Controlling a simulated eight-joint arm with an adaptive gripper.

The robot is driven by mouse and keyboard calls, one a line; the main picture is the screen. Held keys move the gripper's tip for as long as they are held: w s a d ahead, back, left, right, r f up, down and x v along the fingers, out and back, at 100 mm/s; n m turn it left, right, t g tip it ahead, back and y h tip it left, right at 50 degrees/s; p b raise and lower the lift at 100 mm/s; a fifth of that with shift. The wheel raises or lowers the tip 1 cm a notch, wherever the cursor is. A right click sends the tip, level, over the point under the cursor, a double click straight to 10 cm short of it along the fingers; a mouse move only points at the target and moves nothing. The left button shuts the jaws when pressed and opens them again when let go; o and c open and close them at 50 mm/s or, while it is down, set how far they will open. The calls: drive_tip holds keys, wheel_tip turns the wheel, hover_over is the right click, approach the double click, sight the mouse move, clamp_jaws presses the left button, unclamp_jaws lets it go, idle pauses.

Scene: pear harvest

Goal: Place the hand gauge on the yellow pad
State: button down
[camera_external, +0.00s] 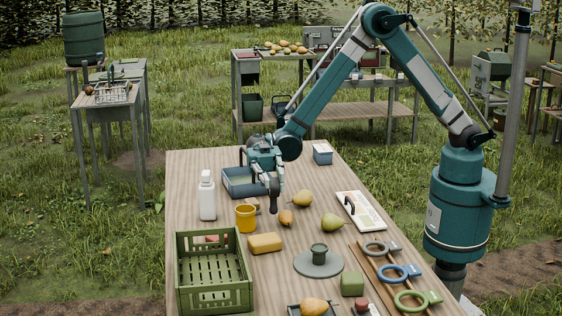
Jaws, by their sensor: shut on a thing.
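My gripper (272,188) is over the middle left of the wooden table, pointing down. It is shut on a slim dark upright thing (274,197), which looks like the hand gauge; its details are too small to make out. Its lower end is near the tabletop, and I cannot tell whether it touches. The yellow pad (264,243) is a rounded block lying flat on the table, nearer the camera than my gripper and apart from it. Its top is bare.
A yellow mug (245,217), a white bottle (207,196) and a blue-grey tray (236,187) stand left of my gripper. A green crate (244,268) is left of the pad. Pears (302,199) lie to the right. A grey round stand (318,265) is right of the pad.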

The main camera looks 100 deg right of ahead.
hover_over(274, 213)
drive_tip(key=d, duration=0.1)
drive_tip(key=shift+d+f+b, duration=0.15)
drive_tip(key=shift+f+b, duration=0.3)
drive_tip(key=shift+f, duration=1.85)
drive_tip(key=shift+f+b, duration=0.45)
drive_tip(key=shift+f, duration=1.4)
drive_tip(key=shift+f, duration=0.15)
drive_tip(key=c, duration=2.3)
unclamp_jaws()
drive_tip(key=shift+o, duration=0.3)
